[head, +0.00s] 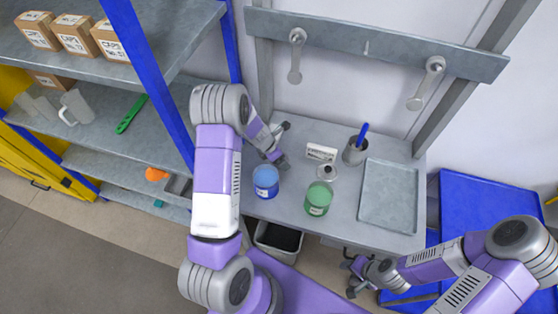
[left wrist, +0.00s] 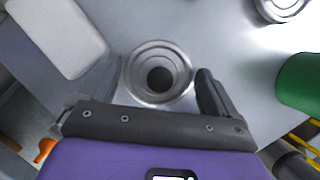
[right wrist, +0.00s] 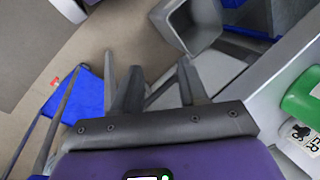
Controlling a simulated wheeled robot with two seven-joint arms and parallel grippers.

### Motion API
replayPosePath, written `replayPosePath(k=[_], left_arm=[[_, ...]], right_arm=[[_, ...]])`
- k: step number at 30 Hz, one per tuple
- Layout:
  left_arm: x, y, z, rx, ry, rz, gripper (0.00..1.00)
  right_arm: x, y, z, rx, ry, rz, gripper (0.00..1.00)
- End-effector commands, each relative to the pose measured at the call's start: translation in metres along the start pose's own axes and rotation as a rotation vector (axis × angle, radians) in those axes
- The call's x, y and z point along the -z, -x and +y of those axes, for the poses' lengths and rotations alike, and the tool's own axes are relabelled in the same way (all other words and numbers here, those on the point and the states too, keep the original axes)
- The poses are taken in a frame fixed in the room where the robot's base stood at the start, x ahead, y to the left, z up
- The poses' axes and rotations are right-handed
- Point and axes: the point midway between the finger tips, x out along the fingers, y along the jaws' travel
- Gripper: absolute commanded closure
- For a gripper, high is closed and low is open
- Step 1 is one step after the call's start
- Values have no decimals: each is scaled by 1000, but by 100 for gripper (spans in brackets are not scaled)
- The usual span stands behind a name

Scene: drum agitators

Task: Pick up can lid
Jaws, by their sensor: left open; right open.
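My left gripper (head: 283,145) is open over the left part of the grey workbench (head: 345,222). In the left wrist view, a round silver lid (left wrist: 144,51) with a dark round centre lies between its spread fingers; I cannot tell whether they touch it. A second round silver piece (left wrist: 283,8) is cut off at the top right of that view. In the head view, a small silver lid (head: 326,173) lies on the bench behind the green can (head: 318,199). A blue can (head: 266,182) stands to its left. My right gripper (head: 352,275) is open and empty, below the bench's front edge.
A white label block (head: 321,152), a grey cup (head: 354,152) with a blue handle and a flat grey tray (head: 388,195) occupy the bench. A dark bin (head: 278,238) is below its front. Shelves with boxes (head: 75,36) stand left. A blue surface (head: 485,210) is at right.

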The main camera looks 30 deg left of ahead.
Motion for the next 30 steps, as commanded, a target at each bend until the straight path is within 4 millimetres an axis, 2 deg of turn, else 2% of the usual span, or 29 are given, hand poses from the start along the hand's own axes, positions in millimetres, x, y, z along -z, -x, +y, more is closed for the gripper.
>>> replayPosePath(k=[8, 11, 15, 16, 23, 26, 30], left_arm=[[0, -4, 0, -1, 1, 0, 7], [0, -4, 0, -1, 1, 0, 20], [0, -4, 0, -1, 0, 0, 41], [0, -4, 0, -1, 0, 0, 44], [-1, -2, 0, -1, -1, -1, 44], [-6, 7, 0, -1, -3, -2, 44], [-17, 33, 0, -3, -5, -2, 44]], right_arm=[[0, 0, 0, 0, 0, 0, 57], [0, 0, 0, 0, 0, 0, 57], [0, 0, 0, 0, 0, 0, 57], [0, 0, 0, 0, 0, 0, 57], [0, 0, 0, 0, 0, 0, 57], [0, 3, -1, 0, 0, 0, 57], [0, 11, -4, 0, 0, 0, 57]])
